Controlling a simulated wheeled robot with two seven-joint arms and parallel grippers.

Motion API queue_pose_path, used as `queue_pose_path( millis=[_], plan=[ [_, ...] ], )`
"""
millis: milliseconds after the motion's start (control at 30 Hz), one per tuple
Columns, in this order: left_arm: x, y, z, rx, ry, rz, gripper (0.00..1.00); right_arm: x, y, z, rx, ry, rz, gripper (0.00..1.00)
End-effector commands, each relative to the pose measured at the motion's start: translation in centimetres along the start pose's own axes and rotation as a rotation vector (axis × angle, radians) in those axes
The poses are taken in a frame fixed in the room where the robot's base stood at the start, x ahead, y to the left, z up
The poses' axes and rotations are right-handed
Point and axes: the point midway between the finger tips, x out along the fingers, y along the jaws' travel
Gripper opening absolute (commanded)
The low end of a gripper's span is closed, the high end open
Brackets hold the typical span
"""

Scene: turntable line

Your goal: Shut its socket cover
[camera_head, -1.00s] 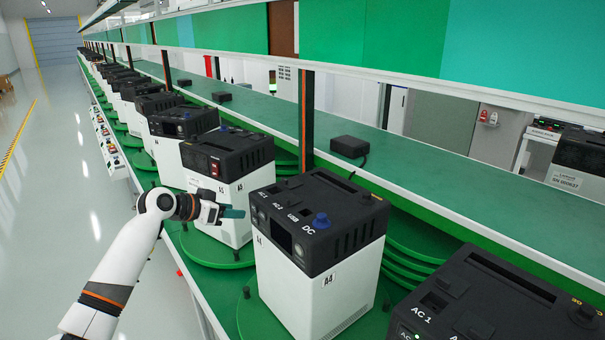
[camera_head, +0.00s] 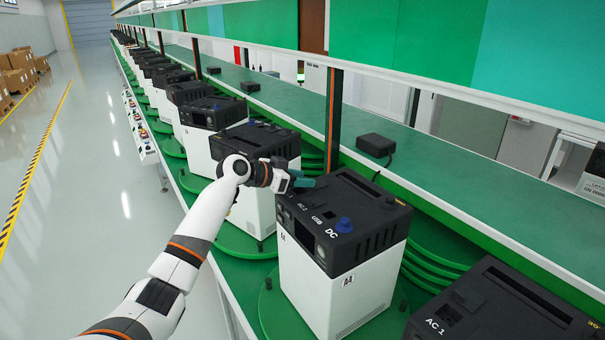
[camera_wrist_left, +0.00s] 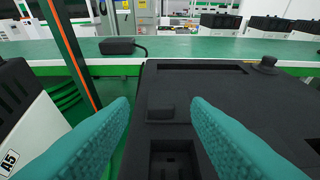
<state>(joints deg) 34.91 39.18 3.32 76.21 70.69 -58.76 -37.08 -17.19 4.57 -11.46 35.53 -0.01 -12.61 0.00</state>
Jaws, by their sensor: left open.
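The power unit marked A4 (camera_head: 335,285) has a white body and a black top, with AC 1, AC 2, USB and DC labels and a blue knob (camera_head: 344,224). My left gripper (camera_head: 304,182) has teal fingers and is over the left end of this top. In the left wrist view the open, empty fingers (camera_wrist_left: 160,108) frame a small raised black block (camera_wrist_left: 161,112). Below it is a recessed dark socket (camera_wrist_left: 174,160), uncovered. The block looks like the socket's cover, but I cannot tell for sure. I cannot tell whether the fingers touch the top. My right gripper is not in view.
The unit marked A5 (camera_wrist_left: 12,160) stands to the left; another unit (camera_head: 505,305) stands at right front. Behind is a green shelf (camera_head: 440,185) with a black adapter (camera_head: 376,145) and an orange-edged post (camera_head: 333,120). The aisle floor at left is clear.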

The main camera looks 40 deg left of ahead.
Motion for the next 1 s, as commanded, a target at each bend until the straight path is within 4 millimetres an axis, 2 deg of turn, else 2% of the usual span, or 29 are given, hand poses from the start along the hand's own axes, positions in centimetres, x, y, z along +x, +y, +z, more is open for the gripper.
queue_pose_path(
  millis=[133,367,400,667,867,1000],
  plan=[
    [0.8,-0.1,0.0,0.001,0.002,-0.001,0.44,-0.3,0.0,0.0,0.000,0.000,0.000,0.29],
    [0.9,-0.1,-0.1,0.001,0.002,0.000,0.44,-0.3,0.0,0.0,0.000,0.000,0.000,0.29],
    [0.9,-0.1,-0.1,0.001,0.002,0.000,0.42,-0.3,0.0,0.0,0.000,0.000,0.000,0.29],
    [0.8,-0.1,-0.1,0.001,0.002,0.000,0.00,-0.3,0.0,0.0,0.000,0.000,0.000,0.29],
    [0.7,0.0,-0.3,0.001,0.002,0.001,0.00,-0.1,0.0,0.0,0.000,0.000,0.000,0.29],
    [-1.1,0.1,-1.5,0.003,0.003,0.003,0.00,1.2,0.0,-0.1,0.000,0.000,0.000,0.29]
  ],
)
